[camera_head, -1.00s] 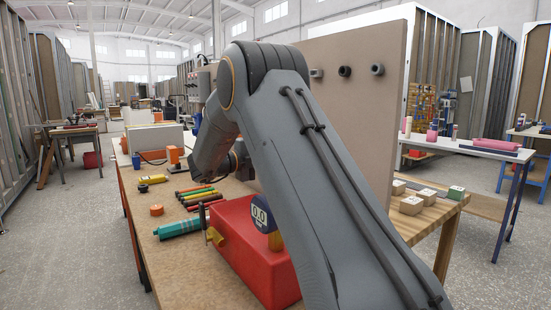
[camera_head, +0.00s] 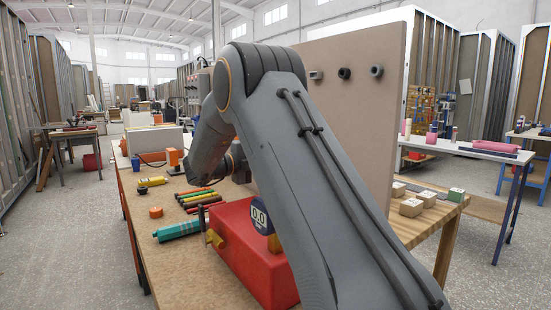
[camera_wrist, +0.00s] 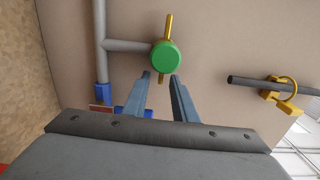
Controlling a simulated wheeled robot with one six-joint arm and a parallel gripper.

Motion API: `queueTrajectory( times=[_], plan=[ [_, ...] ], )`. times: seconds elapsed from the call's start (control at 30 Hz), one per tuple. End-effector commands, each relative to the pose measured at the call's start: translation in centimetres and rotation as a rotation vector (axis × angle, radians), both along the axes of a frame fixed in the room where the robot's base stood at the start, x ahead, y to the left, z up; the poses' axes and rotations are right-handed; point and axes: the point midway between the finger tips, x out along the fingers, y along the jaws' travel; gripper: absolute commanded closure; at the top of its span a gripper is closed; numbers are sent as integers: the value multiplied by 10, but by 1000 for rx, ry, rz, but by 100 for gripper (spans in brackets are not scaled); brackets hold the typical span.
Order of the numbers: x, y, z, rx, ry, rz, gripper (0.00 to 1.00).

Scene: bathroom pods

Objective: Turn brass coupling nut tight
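In the wrist view my gripper (camera_wrist: 160,76) is open, with its two fingers apart and nothing between them. Its tips point at the board just below a round green cap (camera_wrist: 166,58). A brass-coloured bar (camera_wrist: 168,27) sticks out above and below the cap. I cannot tell if the tips touch the bar's lower end. I cannot tell for sure which brass part is the coupling nut. In the head view my arm hides the gripper and this fitting.
The upright board (camera_head: 358,105) carries grey pipework (camera_wrist: 101,40) with a blue fitting (camera_wrist: 102,95). On the bench stand a red box (camera_head: 255,262), a gauge reading 0.0 (camera_head: 259,214), a teal tool (camera_head: 180,229) and coloured sticks (camera_head: 199,198). Small blocks (camera_head: 411,207) lie right.

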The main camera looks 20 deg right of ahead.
Motion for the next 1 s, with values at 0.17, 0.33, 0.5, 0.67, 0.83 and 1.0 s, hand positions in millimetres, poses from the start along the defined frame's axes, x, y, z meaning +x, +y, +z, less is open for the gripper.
queueTrajectory(
  times=[0.17, 0.33, 0.5, 0.67, 0.83, 1.0],
  plan=[
    [-5, 30, -1, 0, 0, 3, 75],
    [-10, 54, 0, 0, 0, 3, 75],
    [-13, 65, -1, 1, 0, 1, 75],
    [-13, 66, 0, 1, 0, 1, 75],
    [-13, 66, 0, 1, 0, 1, 75],
    [-11, 56, 0, 0, 0, -1, 75]
  ],
)
